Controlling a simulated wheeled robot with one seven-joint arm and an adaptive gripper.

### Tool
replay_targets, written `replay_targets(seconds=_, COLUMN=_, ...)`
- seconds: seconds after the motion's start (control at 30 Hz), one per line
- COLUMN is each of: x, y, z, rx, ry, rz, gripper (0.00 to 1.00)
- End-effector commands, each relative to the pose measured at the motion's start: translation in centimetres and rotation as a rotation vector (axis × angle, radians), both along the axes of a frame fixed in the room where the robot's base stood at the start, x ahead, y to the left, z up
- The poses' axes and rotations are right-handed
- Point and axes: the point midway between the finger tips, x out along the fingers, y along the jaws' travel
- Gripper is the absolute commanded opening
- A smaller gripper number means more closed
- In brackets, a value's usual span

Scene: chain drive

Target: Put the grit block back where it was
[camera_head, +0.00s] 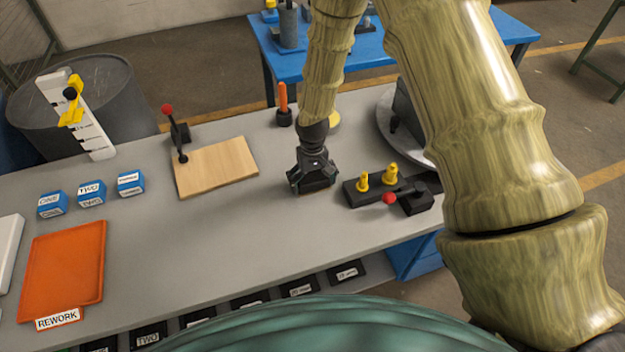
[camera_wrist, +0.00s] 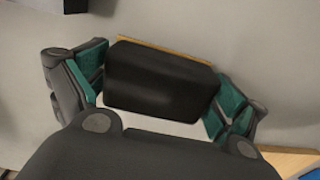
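The grit block (camera_wrist: 160,82) is a dark block with a thin tan layer along its far edge in the wrist view. It lies between the two teal-padded fingers of my gripper (camera_wrist: 158,88), and both pads appear to touch its ends. In the head view my gripper (camera_head: 313,182) points down low over the grey bench, left of the black fixture with yellow pegs. The block is hard to make out there, as a dark shape between the fingers. Whether its underside touches the bench is hidden.
A wooden board (camera_head: 218,165) with a red-knobbed lever (camera_head: 178,135) lies left of my gripper. The black fixture (camera_head: 365,192) is close on the right, with a red-knobbed clamp (camera_head: 410,198). An orange REWORK mat (camera_head: 65,265) lies far left. Bare bench (camera_head: 190,245) spreads between.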

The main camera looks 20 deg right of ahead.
Motion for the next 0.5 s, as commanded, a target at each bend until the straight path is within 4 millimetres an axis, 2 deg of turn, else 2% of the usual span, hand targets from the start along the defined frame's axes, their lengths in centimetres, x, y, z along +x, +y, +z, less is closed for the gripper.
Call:
replay_targets(seconds=0.3, x=0.01, y=0.00, z=0.07, rx=0.000, ry=0.000, rz=0.000, gripper=1.00)
replay_targets(seconds=0.5, x=0.12, y=-0.01, z=0.89, rx=0.000, ry=-0.003, rz=0.000, gripper=1.00)
